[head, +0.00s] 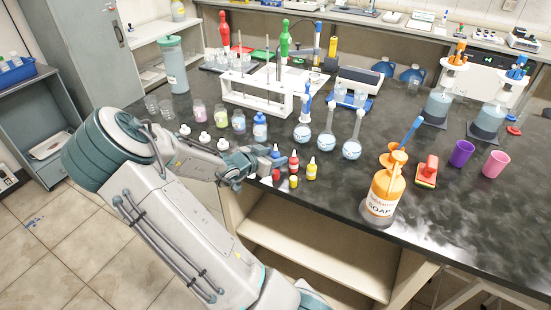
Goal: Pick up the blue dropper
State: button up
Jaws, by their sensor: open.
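The blue dropper (276,153) is a small blue bottle with a lighter tip. It stands near the front edge of the black bench in the head view, left of the red dropper (294,163) and the yellow dropper (312,170). My gripper (264,164) reaches in from the left, low over the bench edge. It is open, with its end right at the blue dropper. The gripper hides part of the dropper, and I cannot tell whether the fingers are around it or beside it.
Small red and yellow pieces (293,182) lie in front of the droppers. Flasks (327,146) stand close behind, with a blue-labelled bottle (260,128) and a white rack (258,95). An orange soap bottle (384,190) stands right. Bare bench lies between droppers and soap.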

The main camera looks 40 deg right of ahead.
jog(key=shift+x, duration=0.8)
jog(key=shift+a, duration=0.1)
jog(key=c, duration=0.6)
jog(key=shift+c, duration=0.2)
